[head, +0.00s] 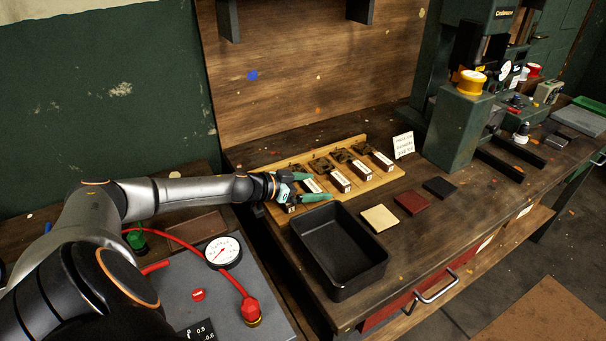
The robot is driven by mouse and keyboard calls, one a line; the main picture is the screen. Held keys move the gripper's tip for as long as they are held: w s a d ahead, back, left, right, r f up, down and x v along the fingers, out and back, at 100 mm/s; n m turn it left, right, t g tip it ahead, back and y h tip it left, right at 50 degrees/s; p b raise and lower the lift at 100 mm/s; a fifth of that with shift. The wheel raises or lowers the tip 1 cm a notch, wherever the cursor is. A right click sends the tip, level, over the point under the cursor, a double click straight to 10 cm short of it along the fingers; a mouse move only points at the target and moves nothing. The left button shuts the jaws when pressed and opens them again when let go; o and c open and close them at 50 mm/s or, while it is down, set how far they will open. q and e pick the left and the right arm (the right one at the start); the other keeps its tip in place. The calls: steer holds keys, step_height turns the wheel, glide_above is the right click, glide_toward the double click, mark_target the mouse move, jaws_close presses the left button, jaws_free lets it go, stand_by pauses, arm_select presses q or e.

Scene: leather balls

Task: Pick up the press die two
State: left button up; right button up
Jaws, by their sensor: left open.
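Several dark press dies with white labelled fronts stand in a row on a wooden rack (373,184). The labels are too small to read, so I cannot tell by number which is die two. My left gripper (318,186) is open at the left part of the rack. Its green fingers lie on either side of the second die from the left (312,186), whose white front shows between them. I cannot tell whether they touch it. The leftmost die is partly hidden by the gripper. Other dies (340,181) stand to the right. My right gripper is not in view.
A black tray (376,275) sits in front of the rack. Tan (380,217), dark red (411,202) and black (439,188) squares lie to its right. A small sign (404,145) stands behind, and a green press (454,130) is at the right. A gauge (223,252) is at lower left.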

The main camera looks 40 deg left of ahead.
arm_select(q)
steer(key=shift+c, duration=0.2)
steer(key=c, duration=0.9)
steer(key=shift+r, duration=0.1)
